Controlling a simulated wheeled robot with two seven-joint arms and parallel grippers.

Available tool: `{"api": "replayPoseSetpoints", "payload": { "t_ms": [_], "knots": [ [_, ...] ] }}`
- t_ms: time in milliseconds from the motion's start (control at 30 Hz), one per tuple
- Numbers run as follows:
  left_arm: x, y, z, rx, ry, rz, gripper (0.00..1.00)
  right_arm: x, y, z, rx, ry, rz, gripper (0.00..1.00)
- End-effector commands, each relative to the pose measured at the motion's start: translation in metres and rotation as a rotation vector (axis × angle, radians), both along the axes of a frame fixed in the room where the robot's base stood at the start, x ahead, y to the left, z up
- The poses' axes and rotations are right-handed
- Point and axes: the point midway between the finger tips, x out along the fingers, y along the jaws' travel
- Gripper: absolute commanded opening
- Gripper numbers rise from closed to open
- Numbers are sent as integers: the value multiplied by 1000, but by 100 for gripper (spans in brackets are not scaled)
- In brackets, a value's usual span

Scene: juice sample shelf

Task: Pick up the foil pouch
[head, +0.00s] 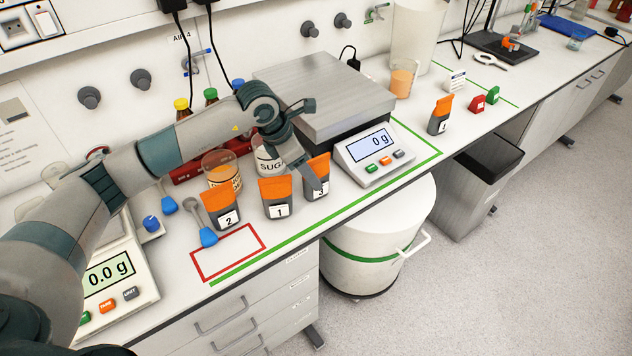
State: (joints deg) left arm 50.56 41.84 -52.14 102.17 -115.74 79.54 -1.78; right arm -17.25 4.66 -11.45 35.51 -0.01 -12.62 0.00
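Several grey foil pouches with orange tops stand on the white bench. Pouch 2 (226,217), pouch 1 (277,211) and pouch 3 (323,163) form a row near the front edge. Another pouch (438,122) stands apart, right of the large scale. My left gripper (312,181) reaches down at pouch 3, with a finger covering part of its front and left side. I cannot tell whether the fingers touch or close on it. My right gripper is not in view.
A large scale (368,154) reading 0 g stands right of pouch 3. A beaker of orange juice (222,181) and a sugar jar (266,160) stand behind the row. A red outlined area (230,252) is empty. A white bin (372,262) stands below.

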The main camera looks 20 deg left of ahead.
Motion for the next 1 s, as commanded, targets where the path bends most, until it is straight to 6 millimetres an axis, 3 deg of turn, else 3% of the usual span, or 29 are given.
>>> {"api": "replayPoseSetpoints", "payload": {
  "t_ms": [267, 500, 700, 1000],
  "knots": [
    [3, -7, -10, -1, 4, 0, 56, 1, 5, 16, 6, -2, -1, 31],
    [10, -16, -35, 0, 4, 2, 56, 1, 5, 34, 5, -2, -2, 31],
    [13, -18, -47, 0, 1, 0, 56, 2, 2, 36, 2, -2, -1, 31],
    [13, -18, -47, 1, 1, 0, 56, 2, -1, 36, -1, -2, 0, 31]
  ]
}}
